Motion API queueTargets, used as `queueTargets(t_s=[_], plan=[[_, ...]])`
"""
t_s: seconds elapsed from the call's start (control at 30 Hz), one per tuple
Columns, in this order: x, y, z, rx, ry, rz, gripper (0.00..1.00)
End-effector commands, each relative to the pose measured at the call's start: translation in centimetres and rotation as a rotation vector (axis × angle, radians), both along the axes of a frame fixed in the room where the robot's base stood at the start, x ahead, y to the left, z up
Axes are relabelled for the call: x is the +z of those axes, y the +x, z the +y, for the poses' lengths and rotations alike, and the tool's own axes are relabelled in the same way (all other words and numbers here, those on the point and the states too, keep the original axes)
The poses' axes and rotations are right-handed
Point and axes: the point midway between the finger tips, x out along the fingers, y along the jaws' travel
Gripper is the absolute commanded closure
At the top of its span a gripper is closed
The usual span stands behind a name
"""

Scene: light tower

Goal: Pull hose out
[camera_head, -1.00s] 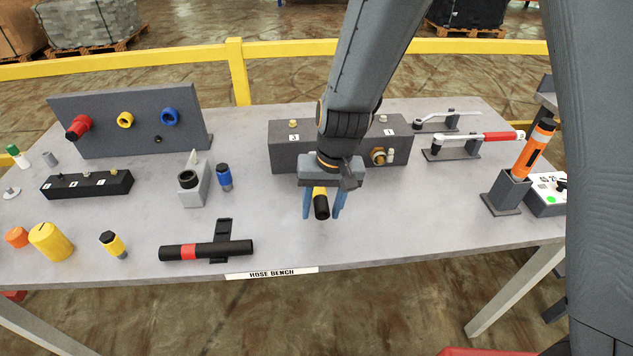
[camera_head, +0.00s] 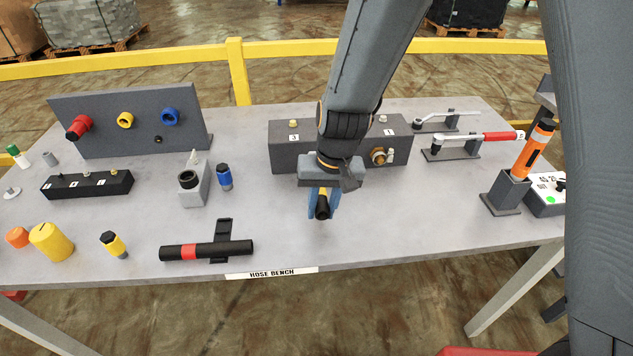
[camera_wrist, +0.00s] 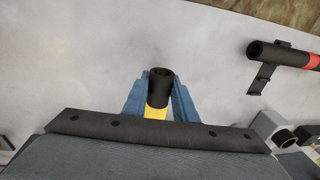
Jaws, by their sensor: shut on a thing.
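My gripper (camera_head: 322,204) points down at the front of a dark grey block (camera_head: 287,155) with numbered ports. Its blue fingers are shut on a yellow hose piece with a black end (camera_head: 322,208). In the wrist view the black open end (camera_wrist: 160,88) and a bit of the yellow body (camera_wrist: 155,113) show between the two fingers (camera_wrist: 160,100). The far end of the piece is hidden by my wrist, so I cannot tell whether it joins the block.
A black tube with a red band (camera_head: 205,250) lies on a stand at the bench's front. A small yellow-and-black fitting (camera_head: 114,245), a blue fitting (camera_head: 225,177) and a grey panel (camera_head: 90,105) with coloured ports are left. Wrenches and an orange tool (camera_head: 535,150) are right.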

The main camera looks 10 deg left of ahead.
Motion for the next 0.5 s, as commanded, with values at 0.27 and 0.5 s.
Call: queueTargets(t_s=[0.27,0.5], plan=[[0.0,-0.7,-0.2,0.002,-0.002,0.004,1.00],[0.0,-1.5,-0.3,0.002,-0.001,0.005,1.00]])
